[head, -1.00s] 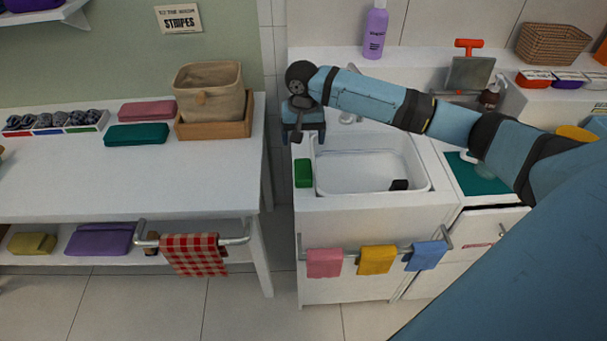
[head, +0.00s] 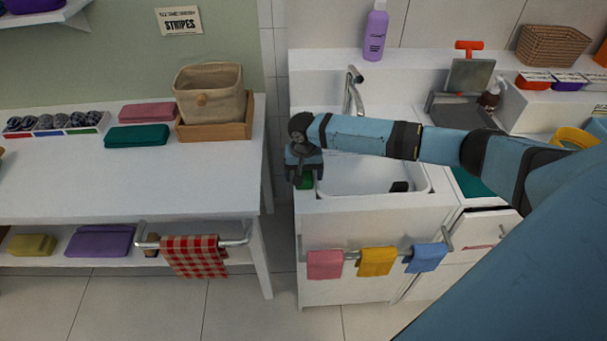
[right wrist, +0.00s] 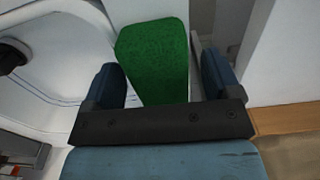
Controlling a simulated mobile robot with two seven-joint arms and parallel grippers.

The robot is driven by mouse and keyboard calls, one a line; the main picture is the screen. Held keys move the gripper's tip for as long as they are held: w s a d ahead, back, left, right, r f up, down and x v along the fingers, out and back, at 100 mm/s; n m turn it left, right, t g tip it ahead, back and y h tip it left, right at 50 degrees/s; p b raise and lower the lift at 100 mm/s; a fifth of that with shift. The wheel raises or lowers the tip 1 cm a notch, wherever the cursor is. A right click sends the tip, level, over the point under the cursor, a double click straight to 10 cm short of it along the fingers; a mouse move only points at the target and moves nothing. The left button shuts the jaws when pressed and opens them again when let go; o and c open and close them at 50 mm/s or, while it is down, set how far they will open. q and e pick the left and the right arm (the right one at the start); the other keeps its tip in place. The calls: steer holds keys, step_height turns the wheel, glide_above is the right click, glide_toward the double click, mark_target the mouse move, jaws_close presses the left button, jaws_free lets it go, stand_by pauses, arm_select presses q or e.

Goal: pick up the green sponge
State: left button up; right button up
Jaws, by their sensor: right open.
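The green sponge (head: 307,183) sits on the left rim of the white sink (head: 370,172), mostly hidden behind my right gripper (head: 304,178) in the head view. In the right wrist view the green sponge (right wrist: 154,58) stands out between the two dark fingers of my right gripper (right wrist: 166,82). The gripper is open, with one finger on each side of the sponge. A gap shows on the right side; whether the left finger touches the sponge I cannot tell. My left gripper is not in view.
The faucet (head: 353,90) rises behind the basin. A dark object (head: 399,186) lies in the basin. Pink, yellow and blue cloths hang on a rail (head: 398,251) at the sink's front. A white table (head: 130,185) stands to the left, beyond a narrow gap.

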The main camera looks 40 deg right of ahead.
steer(key=c, duration=1)
steer(key=shift+r, duration=0.15)
